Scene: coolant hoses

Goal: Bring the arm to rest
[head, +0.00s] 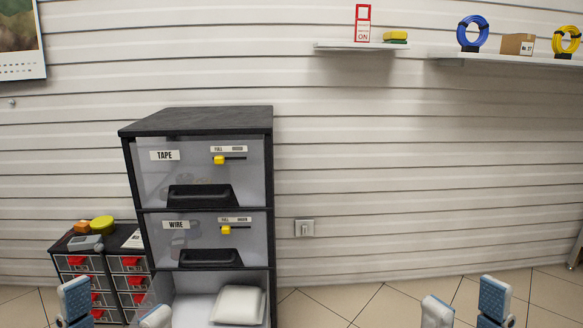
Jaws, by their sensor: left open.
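My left gripper (115,308) shows at the bottom left edge of the head view. Its two blue-and-white fingertips stand apart with nothing held between them, in front of the small drawer cabinet. My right gripper (466,308) shows at the bottom right of centre. Its two fingertips are also apart and nothing shows between them; tiled floor and wall lie behind it. Both arms below the fingers are out of view.
A black drawer unit (200,119) has drawers marked TAPE and WIRE; its lowest compartment is open and holds a white pouch (238,305). A small red-fronted drawer cabinet (82,263) stands left. Wall shelves (365,46) hang at upper right. Open floor (385,303) lies right.

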